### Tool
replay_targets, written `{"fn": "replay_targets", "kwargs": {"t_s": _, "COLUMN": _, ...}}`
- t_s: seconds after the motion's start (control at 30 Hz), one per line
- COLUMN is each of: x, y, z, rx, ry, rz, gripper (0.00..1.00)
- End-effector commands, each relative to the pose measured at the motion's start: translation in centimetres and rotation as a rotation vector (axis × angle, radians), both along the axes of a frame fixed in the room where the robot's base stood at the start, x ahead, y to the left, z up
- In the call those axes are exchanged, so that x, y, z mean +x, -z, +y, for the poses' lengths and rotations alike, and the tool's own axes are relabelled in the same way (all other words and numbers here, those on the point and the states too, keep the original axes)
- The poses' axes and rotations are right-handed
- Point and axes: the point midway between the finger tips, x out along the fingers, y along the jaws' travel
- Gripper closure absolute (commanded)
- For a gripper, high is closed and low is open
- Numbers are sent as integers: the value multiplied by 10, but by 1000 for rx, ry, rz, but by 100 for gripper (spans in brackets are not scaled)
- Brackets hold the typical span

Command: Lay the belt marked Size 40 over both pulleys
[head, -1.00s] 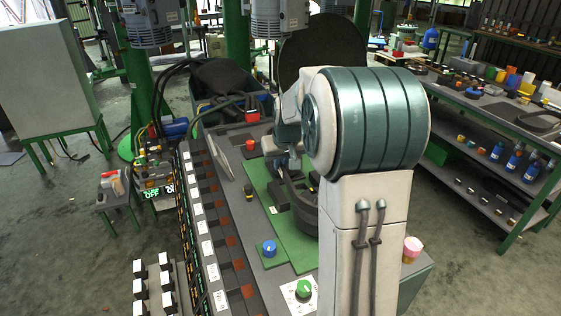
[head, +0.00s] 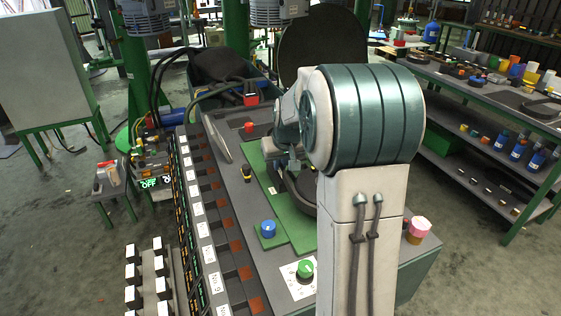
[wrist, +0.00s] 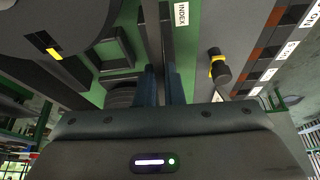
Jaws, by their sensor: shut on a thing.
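In the wrist view my gripper (wrist: 160,72) points at the green plate of the bench, its two blue-grey fingers close together. They are shut on a dark band (wrist: 152,35), which looks like the belt; its size mark cannot be read. A large dark disc (wrist: 60,18) with a yellow mark lies at the upper left and looks like a pulley. In the head view a dark round part (head: 302,190) sits on the green plate (head: 296,232), mostly hidden by my arm. The second pulley cannot be made out.
A blue knob (head: 268,228) and a red button (head: 249,127) stand on the bench. A black-and-yellow knob (wrist: 218,66) stands right of my fingers. A big black round cover (head: 322,45) rises behind.

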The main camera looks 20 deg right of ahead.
Motion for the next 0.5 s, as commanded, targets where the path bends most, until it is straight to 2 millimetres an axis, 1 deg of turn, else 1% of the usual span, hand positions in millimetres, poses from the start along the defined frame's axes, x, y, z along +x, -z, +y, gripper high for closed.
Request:
{"fn": "replay_targets", "kwargs": {"t_s": 0.03, "x": 0, "y": 5, "z": 0, "rx": 0, "ry": -1, "rz": -1, "gripper": 100}}
{"fn": "replay_targets", "kwargs": {"t_s": 0.1, "x": 0, "y": 6, "z": 0, "rx": -1, "ry": -1, "rz": -2, "gripper": 100}}
{"fn": "replay_targets", "kwargs": {"t_s": 0.43, "x": 0, "y": 7, "z": 0, "rx": 0, "ry": 0, "rz": -1, "gripper": 100}}
{"fn": "replay_targets", "kwargs": {"t_s": 0.47, "x": 0, "y": 7, "z": 0, "rx": 0, "ry": 0, "rz": -1, "gripper": 84}}
{"fn": "replay_targets", "kwargs": {"t_s": 0.5, "x": 0, "y": 7, "z": 0, "rx": 0, "ry": 0, "rz": -1, "gripper": 73}}
